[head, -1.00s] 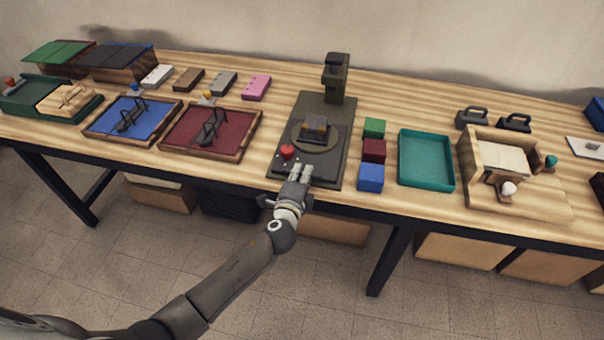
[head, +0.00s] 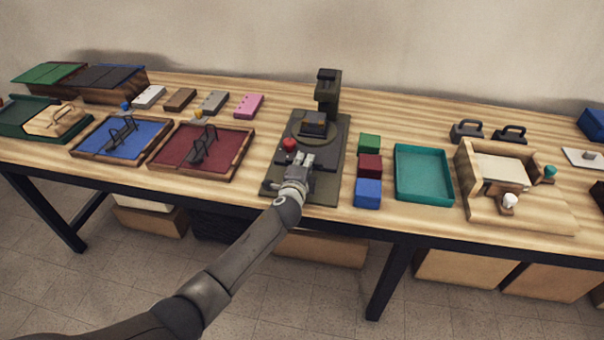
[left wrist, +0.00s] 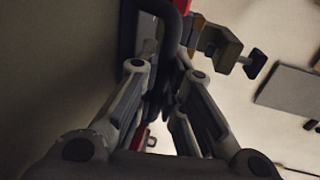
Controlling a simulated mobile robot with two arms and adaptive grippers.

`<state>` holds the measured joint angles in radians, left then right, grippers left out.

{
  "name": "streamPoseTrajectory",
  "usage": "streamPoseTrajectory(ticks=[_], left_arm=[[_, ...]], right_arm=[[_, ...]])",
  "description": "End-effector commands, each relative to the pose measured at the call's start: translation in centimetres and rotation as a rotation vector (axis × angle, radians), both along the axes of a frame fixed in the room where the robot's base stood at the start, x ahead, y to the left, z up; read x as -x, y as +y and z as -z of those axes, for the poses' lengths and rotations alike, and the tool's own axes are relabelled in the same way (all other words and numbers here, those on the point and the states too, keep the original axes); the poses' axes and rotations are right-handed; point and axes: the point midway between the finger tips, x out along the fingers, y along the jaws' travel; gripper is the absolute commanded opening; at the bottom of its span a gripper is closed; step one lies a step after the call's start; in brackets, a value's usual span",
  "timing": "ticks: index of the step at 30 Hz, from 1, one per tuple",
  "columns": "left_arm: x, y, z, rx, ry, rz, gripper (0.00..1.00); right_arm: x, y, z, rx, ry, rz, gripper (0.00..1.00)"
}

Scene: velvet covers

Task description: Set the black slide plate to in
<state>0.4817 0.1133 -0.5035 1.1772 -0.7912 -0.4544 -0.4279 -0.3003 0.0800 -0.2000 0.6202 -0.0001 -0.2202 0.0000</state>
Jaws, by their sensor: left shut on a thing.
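The black slide plate (head: 325,147) lies on a dark base (head: 322,192) in the middle of the table. It carries a round disc with a small dark block (head: 314,123) and a red knob (head: 289,144) at its front left. A dark column (head: 328,92) stands at the back of the base, close behind the block. My left gripper (head: 302,161) is at the plate's front edge, shut on its handle. In the left wrist view a dark curved bar (left wrist: 169,30) runs between the fingers; the exact contact is hidden. My right gripper is out of view.
Green (head: 369,143), dark red (head: 370,166) and blue (head: 368,193) blocks stand just right of the base. A teal tray (head: 423,174) is farther right. A red tray (head: 201,150) lies to the left, with bare table between.

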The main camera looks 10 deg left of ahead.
Motion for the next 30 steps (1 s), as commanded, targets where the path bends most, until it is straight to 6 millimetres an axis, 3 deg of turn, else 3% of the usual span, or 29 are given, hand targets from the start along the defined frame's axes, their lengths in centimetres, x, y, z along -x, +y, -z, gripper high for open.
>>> streamPoseTrajectory(ticks=[7,8,10,22,30], left_arm=[[0.0,0.0,0.0,0.001,0.001,0.0,0.0],[0.0,0.0,0.0,0.001,0.001,0.0,0.11],[0.0,0.0,0.0,0.001,0.001,0.0,0.19],[0.3,0.0,-0.1,0.0,0.0,0.0,0.19],[3.1,0.0,-0.5,-0.001,0.001,0.002,0.19]], right_arm=[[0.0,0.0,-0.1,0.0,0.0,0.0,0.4],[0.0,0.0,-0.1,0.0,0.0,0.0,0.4],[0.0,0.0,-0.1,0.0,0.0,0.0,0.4],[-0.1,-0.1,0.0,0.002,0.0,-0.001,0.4],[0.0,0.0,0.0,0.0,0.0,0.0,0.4]])
